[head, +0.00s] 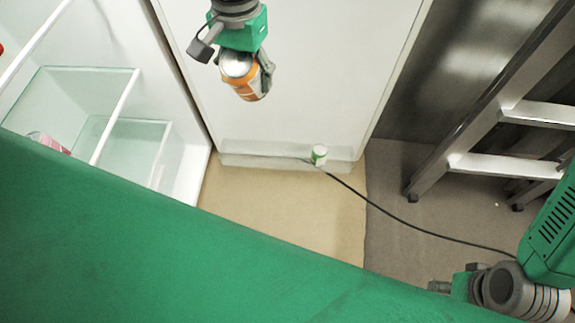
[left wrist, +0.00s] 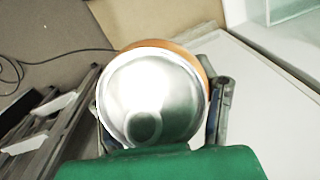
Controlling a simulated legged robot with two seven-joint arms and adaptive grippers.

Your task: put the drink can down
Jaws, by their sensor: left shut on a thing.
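An orange drink can (head: 247,82) with a silver end is held in my left gripper (head: 246,76), in the upper middle of the head view. The gripper is shut on it, with fingers at its sides. The can is in the air in front of a white panel and looks tilted. In the left wrist view, the can's silver end (left wrist: 152,98) fills the middle, between the two fingers (left wrist: 158,110). My right gripper (head: 455,286) is at the lower right of the head view; its fingers are too hidden to read.
Glass shelves (head: 85,90) are at the left, with a reddish item (head: 48,142) on one. A ladder (head: 480,105) leans at the right. A black cable (head: 400,217) crosses the floor.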

